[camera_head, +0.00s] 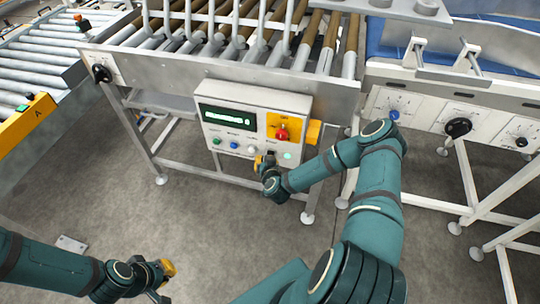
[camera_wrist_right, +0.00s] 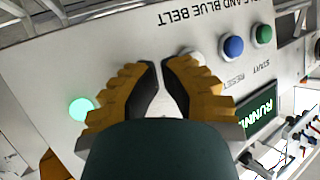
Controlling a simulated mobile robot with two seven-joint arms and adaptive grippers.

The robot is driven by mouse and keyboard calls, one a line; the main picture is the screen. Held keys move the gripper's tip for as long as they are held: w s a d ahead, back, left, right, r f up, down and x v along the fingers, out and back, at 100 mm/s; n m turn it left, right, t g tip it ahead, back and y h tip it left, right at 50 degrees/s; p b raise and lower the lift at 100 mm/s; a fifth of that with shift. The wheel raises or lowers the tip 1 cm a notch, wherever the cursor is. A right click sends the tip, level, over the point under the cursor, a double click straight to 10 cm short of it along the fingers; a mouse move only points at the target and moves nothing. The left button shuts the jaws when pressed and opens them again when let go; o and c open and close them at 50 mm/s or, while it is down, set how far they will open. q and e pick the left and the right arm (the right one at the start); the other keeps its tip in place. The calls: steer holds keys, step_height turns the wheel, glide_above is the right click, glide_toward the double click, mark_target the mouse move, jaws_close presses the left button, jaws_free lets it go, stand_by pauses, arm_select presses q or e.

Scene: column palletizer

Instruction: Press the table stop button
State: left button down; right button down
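The control panel (camera_head: 222,99) hangs on the roller table's front. A row holds a green button (camera_head: 217,141), a blue button (camera_head: 234,145), a white button (camera_head: 250,150) and a lit green one (camera_head: 288,155). A red mushroom button (camera_head: 282,133) sits on a yellow plate above. My right gripper (camera_head: 263,160) is at the panel's lower edge. In the right wrist view its fingertips (camera_wrist_right: 160,66) nearly meet, with nothing held, between the white button (camera_wrist_right: 195,55) and the lit green one (camera_wrist_right: 80,108). Contact cannot be told; fingers hide that panel part. My left gripper (camera_head: 165,272) is low, far from the panel.
The display (camera_wrist_right: 262,118) partly reads "RUNN". A yellow block (camera_head: 314,132) sticks out at the panel's right side. Another panel with knobs (camera_head: 458,127) stands at right, and a yellow-fronted conveyor (camera_head: 25,125) at left. The floor (camera_head: 130,215) in front is clear.

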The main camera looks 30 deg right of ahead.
steer(key=shift+w+d, duration=0.15)
steer(key=shift+d, duration=0.05)
stand_by(0.4)
steer(key=shift+a, duration=0.15)
steer(key=shift+s+a+p, duration=0.3)
steer(key=shift+s+a, duration=0.3)
steer(key=shift+s, duration=0.05)
steer(key=shift+s+a+p, duration=0.7)
steer(key=shift+s+a, duration=0.9)
steer(key=shift+a, duration=0.3)
